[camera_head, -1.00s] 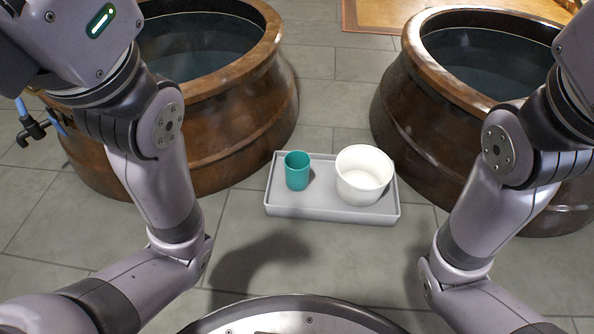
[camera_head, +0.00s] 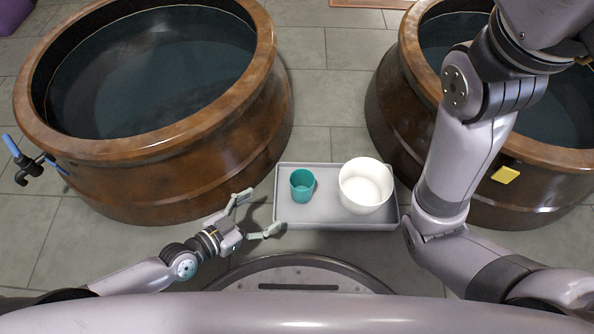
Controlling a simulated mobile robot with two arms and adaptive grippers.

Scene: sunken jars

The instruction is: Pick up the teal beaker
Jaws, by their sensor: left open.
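The teal beaker (camera_head: 302,187) stands upright on the left part of a grey tray (camera_head: 300,223) on the floor. It looks empty. My left gripper (camera_head: 258,215) is open and empty, just left of the tray, with its fingers pointing right toward the tray and the beaker. It is apart from the beaker. My right arm is at the right of the view, but its gripper is out of the picture.
A white bowl (camera_head: 365,187) stands on the tray, right of the beaker. Large brown jars with dark water stand behind, one at the left (camera_head: 190,165) and one at the right (camera_head: 385,100). Grey floor tiles lie clear between them.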

